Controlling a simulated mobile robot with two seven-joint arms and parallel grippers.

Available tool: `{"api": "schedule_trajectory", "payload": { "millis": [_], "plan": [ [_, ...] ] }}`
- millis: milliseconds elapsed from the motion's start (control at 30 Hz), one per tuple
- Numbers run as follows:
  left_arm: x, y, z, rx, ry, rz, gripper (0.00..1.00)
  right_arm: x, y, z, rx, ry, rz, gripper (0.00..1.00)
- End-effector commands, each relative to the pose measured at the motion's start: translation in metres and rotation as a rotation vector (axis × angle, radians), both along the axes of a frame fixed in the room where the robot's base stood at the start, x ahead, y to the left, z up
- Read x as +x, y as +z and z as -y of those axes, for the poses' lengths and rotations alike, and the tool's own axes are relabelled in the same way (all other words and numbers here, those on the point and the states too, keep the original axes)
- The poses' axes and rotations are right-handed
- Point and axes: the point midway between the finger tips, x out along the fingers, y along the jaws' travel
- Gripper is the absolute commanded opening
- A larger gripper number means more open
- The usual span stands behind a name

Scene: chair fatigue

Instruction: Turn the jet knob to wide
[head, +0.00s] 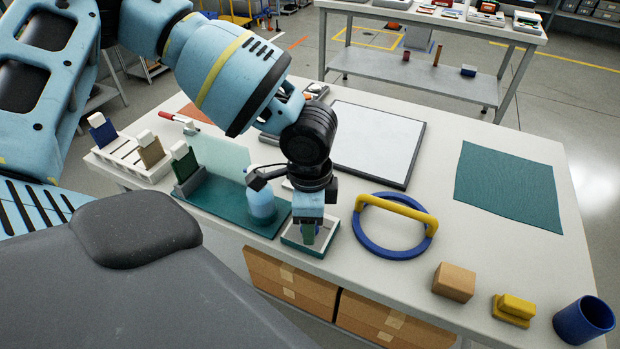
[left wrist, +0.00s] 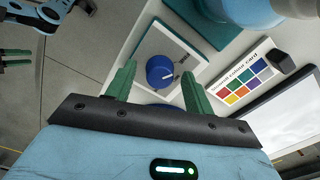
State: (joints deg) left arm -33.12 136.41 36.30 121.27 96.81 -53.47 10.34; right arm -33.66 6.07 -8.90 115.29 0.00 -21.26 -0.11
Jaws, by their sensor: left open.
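The jet knob (left wrist: 158,76) is a round blue knob with a short white pointer mark, set on a pale square panel (left wrist: 190,52). In the left wrist view the mark points to the right; I can read no wide label. My left gripper (left wrist: 158,70) is open, with one green finger on each side of the knob. I cannot tell whether either finger touches it. In the head view the left gripper (head: 308,232) points down over the small white-rimmed panel (head: 292,240) at the table's front and hides the knob. My right gripper does not clearly show.
A light blue bottle (head: 262,207) on a teal mat (head: 225,212) stands close left of the gripper. A blue ring with a yellow handle (head: 402,206) lies to the right. A colour card (left wrist: 236,82) and a whiteboard (head: 375,143) lie behind. The table's front edge is near.

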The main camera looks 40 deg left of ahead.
Motion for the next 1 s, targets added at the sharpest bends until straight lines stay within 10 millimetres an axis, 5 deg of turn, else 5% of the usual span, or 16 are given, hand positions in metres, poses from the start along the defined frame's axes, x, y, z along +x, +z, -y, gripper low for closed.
{"api": "schedule_trajectory", "payload": {
  "millis": [133, 467, 1000],
  "plan": [
    [0.0, 0.0002, 0.0, 0.0, 0.0, 0.0, 0.53, 0.0003, 0.0002, 0.0, 0.0, 0.0, 0.001, 0.36],
    [-0.0001, 0.0004, -0.0001, 0.0, 0.0, 0.0, 0.1, -0.0001, 0.0002, -0.0002, 0.0, 0.0, 0.0, 0.36],
    [0.0002, 0.0001, 0.0001, 0.001, -0.17, 0.001, 0.08, -0.0043, -0.0042, -0.0002, 0.0, 0.0, -0.009, 0.36]
  ]
}}
